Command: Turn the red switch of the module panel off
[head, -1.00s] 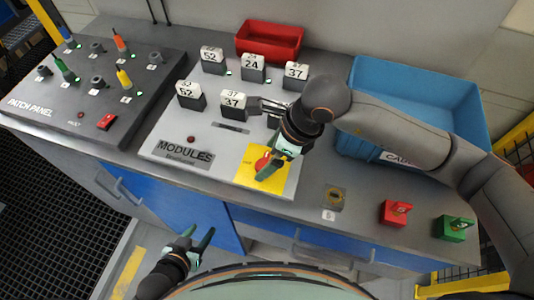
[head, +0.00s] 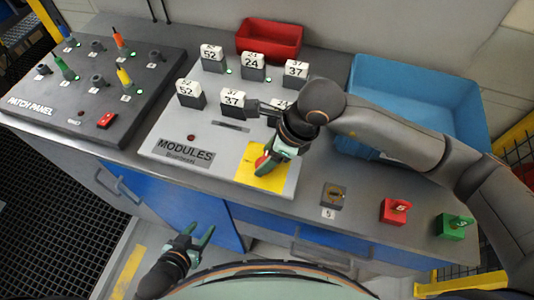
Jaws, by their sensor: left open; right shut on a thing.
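The light grey module panel (head: 215,133) lies on the bench, with a yellow plate (head: 282,180) at its front right corner. The red switch (head: 262,159) sits on this plate and is mostly hidden by my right gripper. My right gripper (head: 265,165) comes in from the right over the plate, with its fingers closed on the red switch. Its position, on or off, cannot be made out. My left gripper (head: 198,240) is open and empty, low in front of the bench, away from the panel.
Numbered blocks (head: 190,95) stand on the panel; one is partly behind my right wrist. The patch panel (head: 70,105) is at left. A red bin (head: 270,40) and a blue bin (head: 420,85) stand behind. A red block (head: 393,212) and a green block (head: 452,229) are at front right.

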